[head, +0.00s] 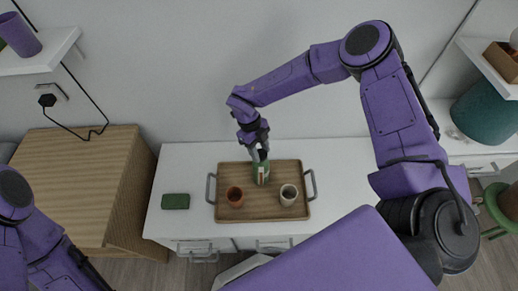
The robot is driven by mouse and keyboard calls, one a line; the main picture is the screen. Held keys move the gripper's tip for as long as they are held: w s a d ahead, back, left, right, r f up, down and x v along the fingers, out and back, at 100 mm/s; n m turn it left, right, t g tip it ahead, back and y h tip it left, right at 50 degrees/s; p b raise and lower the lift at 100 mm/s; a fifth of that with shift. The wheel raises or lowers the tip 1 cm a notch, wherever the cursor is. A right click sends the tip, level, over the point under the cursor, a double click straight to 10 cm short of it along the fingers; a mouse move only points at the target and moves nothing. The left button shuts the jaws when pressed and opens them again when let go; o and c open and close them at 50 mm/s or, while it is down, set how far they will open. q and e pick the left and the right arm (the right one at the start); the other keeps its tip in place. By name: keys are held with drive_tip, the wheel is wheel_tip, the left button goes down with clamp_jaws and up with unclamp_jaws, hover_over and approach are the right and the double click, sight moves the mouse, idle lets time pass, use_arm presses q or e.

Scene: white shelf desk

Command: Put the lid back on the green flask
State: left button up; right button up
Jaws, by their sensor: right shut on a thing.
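The green flask (261,174) stands on a wooden tray (258,211) in the head view, at the tray's back middle. My right gripper (260,155) points down right above the flask's top. It is shut on a small dark thing, which looks like the lid; the fingers hide most of it. I cannot tell from this angle whether the lid touches the flask. My left arm shows at the lower left edge, but its gripper is not in view.
A brown-orange cup (235,197) and a pale cup (288,195) stand on the tray, left and right of the flask. A dark green block (175,201) lies on the white desk (185,167) left of the tray. The desk right of the tray is clear.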

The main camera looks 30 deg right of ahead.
drive_tip(key=o, duration=1.6)
drive_tip(key=shift+r, duration=0.1)
drive_tip(key=shift+r+p, duration=3)
drive_tip(key=shift+r, duration=0.5)
drive_tip(key=shift+f, duration=0.1)
clamp_jaws()
drive_tip(key=shift+f, duration=0.2)
drive_tip(key=shift+f+b, duration=2)
drive_tip(key=shift+f, duration=0.5)
